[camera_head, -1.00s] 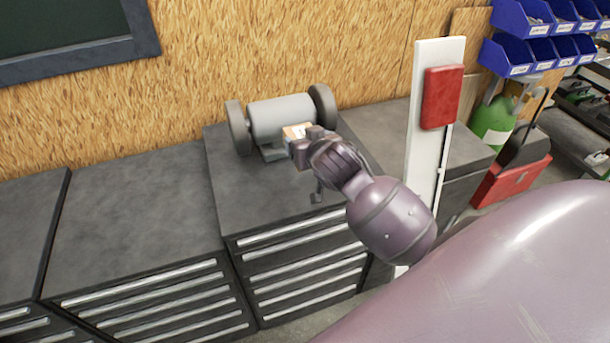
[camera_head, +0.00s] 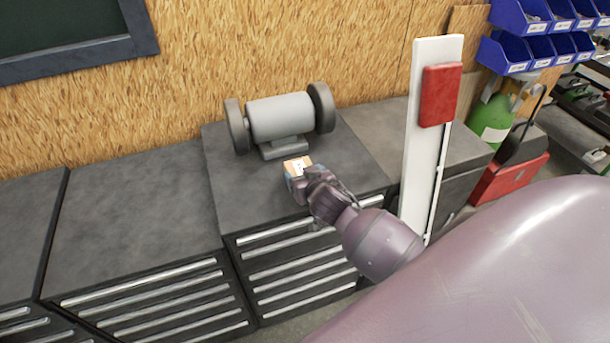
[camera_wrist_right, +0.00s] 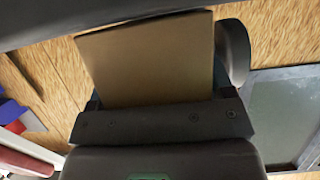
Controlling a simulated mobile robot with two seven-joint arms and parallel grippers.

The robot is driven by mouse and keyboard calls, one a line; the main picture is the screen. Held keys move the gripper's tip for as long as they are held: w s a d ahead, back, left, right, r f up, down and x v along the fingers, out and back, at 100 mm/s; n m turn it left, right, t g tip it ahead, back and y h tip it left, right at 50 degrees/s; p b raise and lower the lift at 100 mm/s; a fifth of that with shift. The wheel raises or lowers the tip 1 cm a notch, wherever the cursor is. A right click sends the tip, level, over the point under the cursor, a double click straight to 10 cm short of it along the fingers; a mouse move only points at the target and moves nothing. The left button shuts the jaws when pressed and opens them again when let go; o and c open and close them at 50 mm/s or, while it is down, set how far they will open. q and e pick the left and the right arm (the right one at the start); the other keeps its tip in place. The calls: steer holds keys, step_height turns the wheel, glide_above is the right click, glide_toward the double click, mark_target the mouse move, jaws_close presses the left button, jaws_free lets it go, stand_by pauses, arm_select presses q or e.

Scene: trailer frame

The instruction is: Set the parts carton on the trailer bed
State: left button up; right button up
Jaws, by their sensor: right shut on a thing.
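The parts carton (camera_head: 296,165) is a small tan box with a white label on top. My right gripper (camera_head: 300,176) is shut on it and holds it over the front part of the dark cabinet top, in front of the grinder. In the right wrist view the carton's plain brown face (camera_wrist_right: 150,62) fills the space at the gripper (camera_wrist_right: 155,105). Whether the carton touches the cabinet top is hard to tell. The trailer bed is not recognisable in these frames. My left gripper is not in view.
A grey bench grinder (camera_head: 280,120) stands at the back of the cabinet top (camera_head: 240,190). A white post with a red panel (camera_head: 439,95) rises right of my arm. Blue bins (camera_head: 530,50) and a green cylinder (camera_head: 492,120) are further right. The left worktop (camera_head: 130,210) is clear.

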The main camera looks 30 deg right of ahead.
steer(key=shift+f, duration=0.1)
steer(key=o, duration=1.2)
